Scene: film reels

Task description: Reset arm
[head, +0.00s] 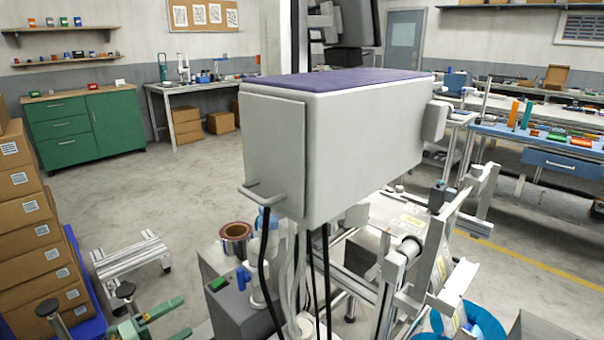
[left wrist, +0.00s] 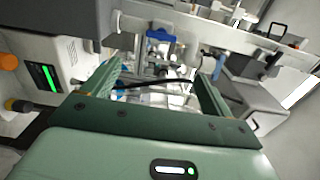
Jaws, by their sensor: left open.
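My left gripper (head: 184,317) shows at the bottom left of the head view, green and cut off by the frame's lower edge. In the left wrist view its two green fingers (left wrist: 157,78) stand wide apart with nothing clasped between them. Beyond them are metal machine parts, a blue clamp-like piece (left wrist: 161,38) and a dark cable. My right gripper does not show in either view.
A large grey machine housing (head: 350,150) fills the middle, with cables hanging below. A copper-brown reel (head: 237,232) sits beside a grey box (head: 238,300). Stacked cartons (head: 28,230) stand at the left. Open floor (head: 150,200) lies behind.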

